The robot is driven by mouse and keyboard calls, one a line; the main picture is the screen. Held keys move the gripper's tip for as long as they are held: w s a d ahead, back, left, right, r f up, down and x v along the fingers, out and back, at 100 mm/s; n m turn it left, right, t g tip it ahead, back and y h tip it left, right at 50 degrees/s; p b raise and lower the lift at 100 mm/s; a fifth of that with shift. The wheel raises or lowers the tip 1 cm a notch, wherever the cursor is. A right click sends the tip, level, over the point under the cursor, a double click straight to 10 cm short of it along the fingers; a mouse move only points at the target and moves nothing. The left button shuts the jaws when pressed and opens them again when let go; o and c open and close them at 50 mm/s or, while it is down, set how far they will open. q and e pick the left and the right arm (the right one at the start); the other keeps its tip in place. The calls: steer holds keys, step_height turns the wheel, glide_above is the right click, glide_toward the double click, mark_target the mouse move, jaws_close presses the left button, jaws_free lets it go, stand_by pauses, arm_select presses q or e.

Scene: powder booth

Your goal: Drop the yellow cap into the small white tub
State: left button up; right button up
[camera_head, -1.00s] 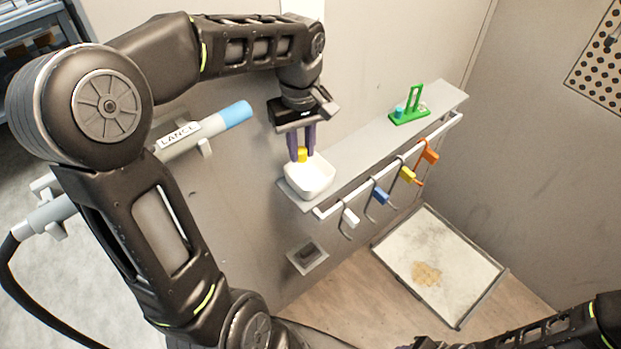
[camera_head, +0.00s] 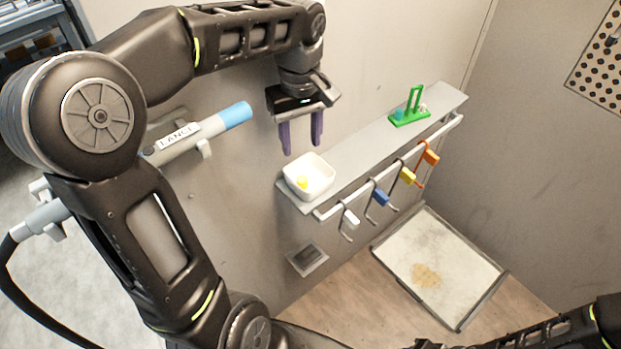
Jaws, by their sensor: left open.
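The small white tub (camera_head: 318,171) stands on the near left end of the grey wall shelf. The yellow cap (camera_head: 302,182) lies inside the tub, toward its left side. My left gripper (camera_head: 301,150) is open and empty, with its purple fingers spread apart above the tub. The fingers are clear of the cap. My right arm shows only in part at the lower right; its gripper is not clearly seen.
The shelf (camera_head: 357,155) carries a green stand (camera_head: 409,117) at its far end. Several hooks with white, blue, yellow and orange tags hang from the rail below. A blue-tipped lance (camera_head: 195,132) is mounted left. A framed mat (camera_head: 440,265) lies on the floor.

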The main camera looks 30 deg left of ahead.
arm_select(q)
step_height(320, 180, up, 5)
steer(key=shift+f, duration=0.1)
steer(key=shift+d, duration=0.1)
stand_by(0.9)
